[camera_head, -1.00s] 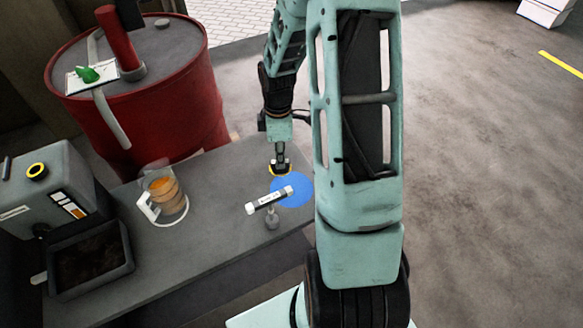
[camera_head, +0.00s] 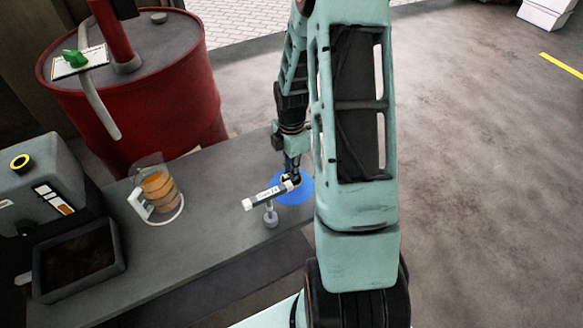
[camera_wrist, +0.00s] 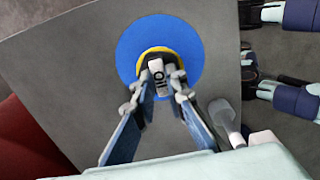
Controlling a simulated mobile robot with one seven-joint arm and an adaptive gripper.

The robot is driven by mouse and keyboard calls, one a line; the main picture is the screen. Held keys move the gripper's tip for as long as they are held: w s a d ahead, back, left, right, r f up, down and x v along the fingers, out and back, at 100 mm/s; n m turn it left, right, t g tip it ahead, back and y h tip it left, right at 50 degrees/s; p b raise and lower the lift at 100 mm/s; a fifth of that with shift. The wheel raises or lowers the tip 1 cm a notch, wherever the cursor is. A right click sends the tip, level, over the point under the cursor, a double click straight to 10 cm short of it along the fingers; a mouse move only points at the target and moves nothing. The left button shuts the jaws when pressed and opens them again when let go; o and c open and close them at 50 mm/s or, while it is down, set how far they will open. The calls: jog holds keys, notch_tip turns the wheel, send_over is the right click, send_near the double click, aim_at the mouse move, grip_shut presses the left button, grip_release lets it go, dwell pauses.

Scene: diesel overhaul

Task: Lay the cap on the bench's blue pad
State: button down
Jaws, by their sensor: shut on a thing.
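The cap (camera_wrist: 158,68) is black with a yellow ring and white lettering. My gripper (camera_wrist: 158,88) is shut on it, one finger on each side, in the wrist view. The round blue pad (camera_wrist: 130,45) lies behind the cap in that view, and the cap is inside its outline. In the head view the blue pad (camera_head: 303,194) is near the bench's right end, with my gripper (camera_head: 291,172) over its upper left part. There the cap is mostly hidden by the gripper and a labelled bar. I cannot tell whether the cap touches the pad.
A labelled bar on a small stand (camera_head: 271,217) stands close beside the pad. A glass jug of amber liquid (camera_head: 157,187), a grey machine (camera_head: 50,180) and a dark tray (camera_head: 118,262) are on the left. A red drum (camera_head: 170,105) stands behind the bench (camera_head: 215,215).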

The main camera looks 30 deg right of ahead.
jog(key=shift+f+b, duration=0.3)
jog(key=shift+f, duration=0.6)
jog(key=c, duration=1.9)
grip_release()
jog(key=shift+r, duration=0.1)
notch_tip(320, 180, up, 12)
